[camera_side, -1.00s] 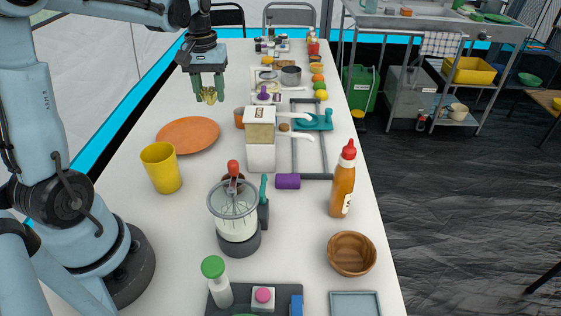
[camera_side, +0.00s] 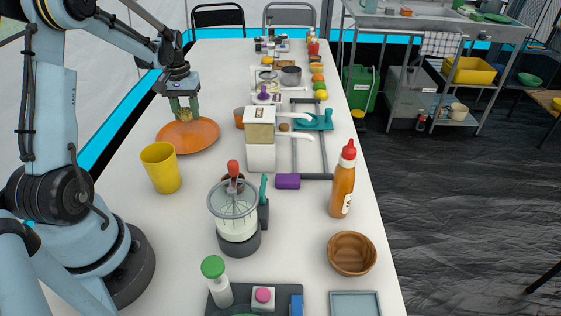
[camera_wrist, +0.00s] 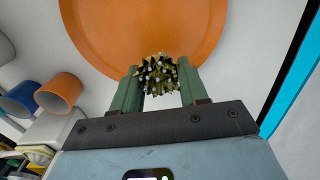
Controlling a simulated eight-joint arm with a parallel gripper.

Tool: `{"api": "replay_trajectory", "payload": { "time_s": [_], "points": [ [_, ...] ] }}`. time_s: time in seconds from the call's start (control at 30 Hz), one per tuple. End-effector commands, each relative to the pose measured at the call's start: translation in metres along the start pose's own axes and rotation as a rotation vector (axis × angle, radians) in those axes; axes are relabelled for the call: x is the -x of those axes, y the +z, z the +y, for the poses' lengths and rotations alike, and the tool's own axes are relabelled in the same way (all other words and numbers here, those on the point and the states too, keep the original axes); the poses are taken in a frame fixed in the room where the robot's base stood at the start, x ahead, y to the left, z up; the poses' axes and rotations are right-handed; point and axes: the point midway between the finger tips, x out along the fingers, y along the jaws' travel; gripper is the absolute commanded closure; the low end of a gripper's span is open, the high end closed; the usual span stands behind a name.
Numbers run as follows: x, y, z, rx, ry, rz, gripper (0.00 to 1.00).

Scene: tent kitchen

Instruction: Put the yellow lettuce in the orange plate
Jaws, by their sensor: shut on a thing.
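The yellow lettuce (camera_side: 187,115) is a small leafy, spiky piece between the fingers of my gripper (camera_side: 185,113). The lettuce also shows in the wrist view (camera_wrist: 158,74), with a green finger on each side of it. My gripper (camera_wrist: 157,80) is shut on it and points down. The round orange plate (camera_side: 200,137) lies flat on the white table in the side view. The lettuce appears over the plate's far edge there. In the wrist view the plate (camera_wrist: 145,25) fills the upper middle, behind the lettuce. I cannot tell the exact height above it.
A yellow cup (camera_side: 161,168) stands in front of the plate. A white box-shaped appliance (camera_side: 261,150) and an orange cup (camera_side: 240,117) stand to its right. A blender (camera_side: 236,220) and a sauce bottle (camera_side: 343,182) are nearer. The plate's surface looks bare.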

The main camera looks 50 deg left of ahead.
Motion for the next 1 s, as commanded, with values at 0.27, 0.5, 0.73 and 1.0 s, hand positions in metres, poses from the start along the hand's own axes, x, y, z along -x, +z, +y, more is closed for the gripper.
{"api": "replay_trajectory", "payload": {
  "time_s": [0.27, 0.5, 0.73, 1.0],
  "points": [
    [-0.018, 0.0, 0.0, 0.0, 0.0, 0.0, 0.86],
    [-0.02, 0.0, 0.0, 0.0, 0.0, 0.0, 0.86],
    [-0.02, 0.0, 0.0, 0.001, 0.0, 0.0, 0.46],
    [-0.016, 0.0, 0.0, 0.0, 0.0, 0.0, 0.46]
  ]
}}
